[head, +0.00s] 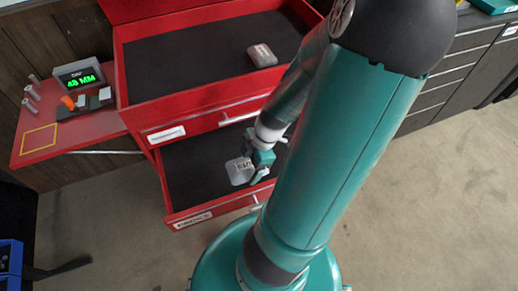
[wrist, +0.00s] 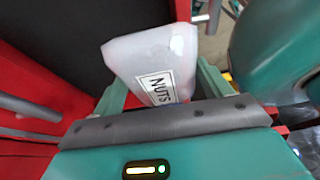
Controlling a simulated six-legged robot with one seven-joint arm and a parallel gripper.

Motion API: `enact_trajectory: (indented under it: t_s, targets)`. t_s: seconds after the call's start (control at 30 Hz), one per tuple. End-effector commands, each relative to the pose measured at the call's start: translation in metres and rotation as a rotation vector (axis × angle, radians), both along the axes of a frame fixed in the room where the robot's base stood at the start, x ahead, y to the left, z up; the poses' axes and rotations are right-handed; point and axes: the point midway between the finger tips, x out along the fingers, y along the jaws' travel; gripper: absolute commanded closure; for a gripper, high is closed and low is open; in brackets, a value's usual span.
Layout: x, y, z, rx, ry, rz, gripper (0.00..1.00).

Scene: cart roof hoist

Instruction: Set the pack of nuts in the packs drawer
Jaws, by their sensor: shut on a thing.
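My gripper (head: 260,165) is shut on the pack of nuts (head: 239,171), a pale translucent pack. In the wrist view the pack of nuts (wrist: 155,60) sits tilted between the two green fingers, with its NUTS label facing the camera. The packs drawer (head: 185,170) is the lower open drawer of the red cart, with a dark floor and a PACKS label on its front. In the head view my gripper and the pack appear over the front right part of this drawer. I cannot tell whether the pack touches the drawer floor.
Above it, the cart's upper open compartment (head: 180,75) holds a small greyish pack (head: 262,55). Its red front overhangs the rear of the packs drawer. A red side shelf (head: 60,140) at left carries a green-lit display (head: 80,76). My arm hides the drawer's right side.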

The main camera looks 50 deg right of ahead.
Motion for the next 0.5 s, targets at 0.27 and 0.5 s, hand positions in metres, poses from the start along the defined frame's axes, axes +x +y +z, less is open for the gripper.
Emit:
enact_trajectory:
  t_s: [0.27,0.5]
  targets:
    - [0.01,-0.053,-0.026,0.004,-0.001,-0.003,0.48]
    - [0.02,-0.094,-0.059,0.006,0.002,-0.001,0.48]
